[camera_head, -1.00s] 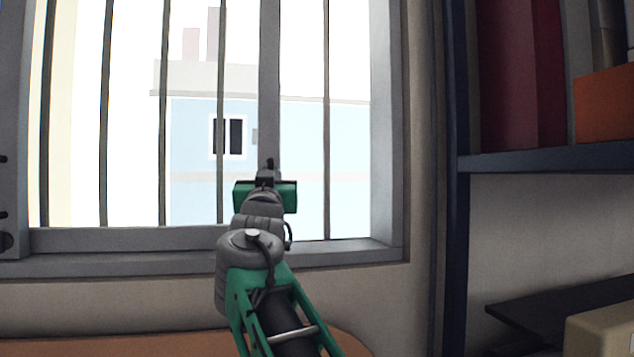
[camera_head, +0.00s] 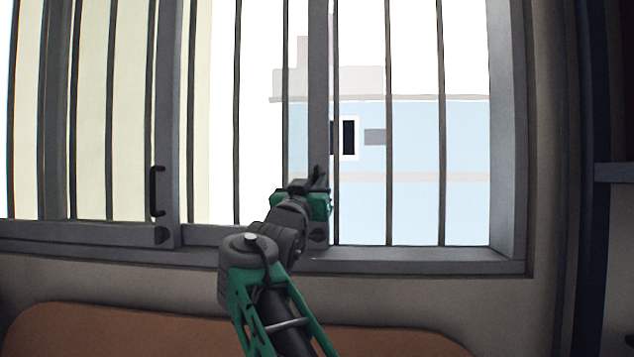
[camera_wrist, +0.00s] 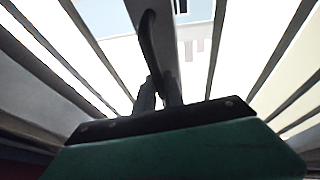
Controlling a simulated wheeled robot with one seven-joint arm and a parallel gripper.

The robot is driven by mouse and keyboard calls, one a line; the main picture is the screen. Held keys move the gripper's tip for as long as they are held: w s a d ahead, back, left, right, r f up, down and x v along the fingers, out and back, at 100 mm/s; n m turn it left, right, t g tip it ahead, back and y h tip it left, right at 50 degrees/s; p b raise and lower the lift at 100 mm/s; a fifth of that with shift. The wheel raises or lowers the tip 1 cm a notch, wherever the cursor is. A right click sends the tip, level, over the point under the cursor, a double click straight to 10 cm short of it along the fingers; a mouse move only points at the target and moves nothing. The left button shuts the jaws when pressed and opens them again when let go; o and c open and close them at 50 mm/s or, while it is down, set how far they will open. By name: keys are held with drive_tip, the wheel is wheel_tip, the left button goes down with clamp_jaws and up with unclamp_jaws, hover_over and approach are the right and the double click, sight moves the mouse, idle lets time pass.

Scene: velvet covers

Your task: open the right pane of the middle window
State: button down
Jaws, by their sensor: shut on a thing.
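The right pane's grey upright edge (camera_head: 319,90) stands left of the window's right jamb (camera_head: 507,130), with a wide open gap between them. My gripper (camera_head: 318,180) is at the lower part of this edge. In the wrist view, my gripper (camera_wrist: 160,92) is shut on the pane's dark curved handle (camera_wrist: 148,45), which runs up from between the fingers. In the head view the handle is mostly hidden by my gripper.
Another dark handle (camera_head: 156,190) is on the upright to the left. Vertical bars (camera_head: 388,120) stand outside the glass. The sill frame (camera_head: 420,262) runs below. A brown rounded surface (camera_head: 130,330) lies under the window, and a dark shelf (camera_head: 614,172) is at the right.

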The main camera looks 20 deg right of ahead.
drive_tip(key=shift+r, duration=0.15)
drive_tip(key=c, duration=1.5)
unclamp_jaws()
drive_tip(key=shift+w, duration=0.1)
drive_tip(key=shift+o, duration=0.2)
drive_tip(key=b+v, duration=0.4)
drive_tip(key=v, duration=0.4)
drive_tip(key=shift+w+d, duration=0.1)
